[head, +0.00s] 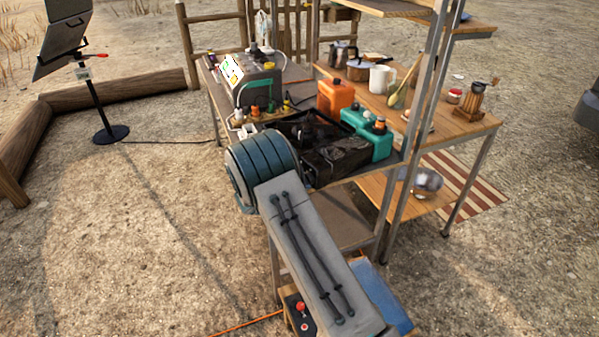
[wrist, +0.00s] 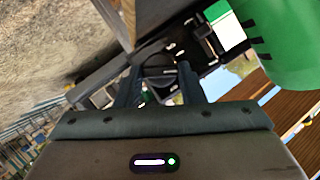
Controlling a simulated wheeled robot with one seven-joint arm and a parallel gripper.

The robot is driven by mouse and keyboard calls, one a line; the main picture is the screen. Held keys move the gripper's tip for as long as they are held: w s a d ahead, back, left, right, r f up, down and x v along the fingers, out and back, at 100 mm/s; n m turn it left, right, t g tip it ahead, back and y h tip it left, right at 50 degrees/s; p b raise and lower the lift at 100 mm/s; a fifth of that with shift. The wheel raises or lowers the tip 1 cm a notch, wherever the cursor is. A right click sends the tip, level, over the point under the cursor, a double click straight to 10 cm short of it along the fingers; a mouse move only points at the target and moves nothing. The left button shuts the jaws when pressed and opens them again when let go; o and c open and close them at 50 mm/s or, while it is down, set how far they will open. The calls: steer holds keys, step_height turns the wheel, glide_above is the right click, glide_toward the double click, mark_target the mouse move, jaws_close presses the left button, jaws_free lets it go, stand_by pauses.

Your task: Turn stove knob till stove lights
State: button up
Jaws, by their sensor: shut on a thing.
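The black camping stove (head: 345,158) sits on the near end of the metal bench in the head view, partly behind my arm. In the tilted wrist view, the dark stove knob (wrist: 157,60) lies between the fingertips of my gripper (wrist: 159,75), with one finger on each side. The gripper is shut on the knob. The knob's markings cannot be read. No flame is visible; the burner is mostly dark and partly hidden. In the head view my arm hides the knob and the fingers.
A teal canister (head: 374,142) stands right of the stove, with an orange jug (head: 338,99) behind. A green container (wrist: 279,38) is close on the right in the wrist view. A metal shelf post (head: 411,125) rises right of the stove. Open gravel lies left.

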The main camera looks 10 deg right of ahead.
steer(key=shift+w+a+n+g+h+p, duration=0.15)
steer(key=shift+n+g+h+p, duration=0.45)
steer(key=shift+n+g+p, duration=1.15)
steer(key=shift+n+t+p, duration=0.35)
steer(key=shift+p, duration=0.25)
steer(key=o, duration=1)
steer(key=b+v, duration=0.1)
steer(key=v, duration=1.2)
steer(key=shift+a+r+b, duration=0.2)
steer(key=shift+a+b, duration=0.1)
steer(key=shift+b, duration=0.05)
